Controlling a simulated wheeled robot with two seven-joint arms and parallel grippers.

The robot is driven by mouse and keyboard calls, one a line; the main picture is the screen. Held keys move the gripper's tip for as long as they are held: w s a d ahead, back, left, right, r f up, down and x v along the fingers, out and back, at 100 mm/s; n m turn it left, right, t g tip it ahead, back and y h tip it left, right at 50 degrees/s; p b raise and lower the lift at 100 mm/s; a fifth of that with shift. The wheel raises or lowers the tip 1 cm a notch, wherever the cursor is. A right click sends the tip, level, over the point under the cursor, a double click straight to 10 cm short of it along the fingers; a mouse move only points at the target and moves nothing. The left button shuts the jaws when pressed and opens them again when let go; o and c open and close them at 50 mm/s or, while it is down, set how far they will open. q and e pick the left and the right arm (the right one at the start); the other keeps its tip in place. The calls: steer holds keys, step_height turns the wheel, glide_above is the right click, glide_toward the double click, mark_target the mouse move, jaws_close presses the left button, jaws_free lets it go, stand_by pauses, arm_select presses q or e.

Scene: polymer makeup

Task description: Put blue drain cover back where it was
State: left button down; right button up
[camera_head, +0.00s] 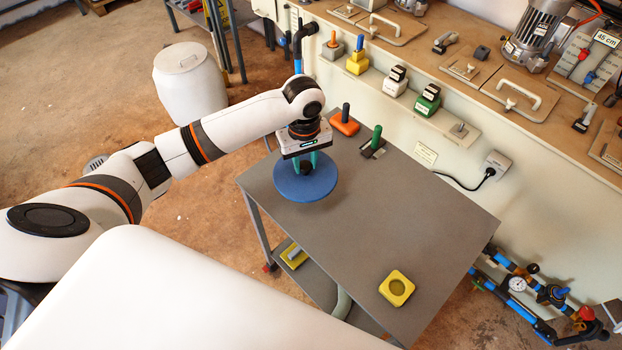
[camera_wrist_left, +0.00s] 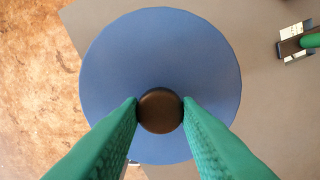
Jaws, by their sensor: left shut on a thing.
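The blue drain cover (camera_head: 301,187) is a flat round disc with a dark knob, at the far left corner of the grey table (camera_head: 400,215). My left gripper (camera_head: 306,166) points down over its middle. In the left wrist view the green fingers (camera_wrist_left: 160,112) are shut on the dark knob (camera_wrist_left: 160,111) of the blue disc (camera_wrist_left: 160,55). I cannot tell whether the cover touches the table or hangs just above it. The disc reaches past the table's left edge in the wrist view. My right gripper is not in view.
Next to the cover stand an orange block with a dark peg (camera_head: 344,123) and a green-handled piece (camera_head: 374,142). A yellow block with a round recess (camera_head: 397,288) lies near the table's front. The table's middle is clear. A wall ledge (camera_head: 400,92) holds several handled blocks.

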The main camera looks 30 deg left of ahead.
mark_target(304, 175)
arm_select(q)
steer(key=f, duration=0.2)
steer(key=s+f, duration=0.1)
steer(key=f, duration=0.1)
steer(key=shift+f, duration=0.3)
step_height(304, 175, down, 3)
steer(key=shift+w+r, duration=0.15)
steer(key=shift+r, duration=0.05)
steer(key=shift+f, duration=0.5)
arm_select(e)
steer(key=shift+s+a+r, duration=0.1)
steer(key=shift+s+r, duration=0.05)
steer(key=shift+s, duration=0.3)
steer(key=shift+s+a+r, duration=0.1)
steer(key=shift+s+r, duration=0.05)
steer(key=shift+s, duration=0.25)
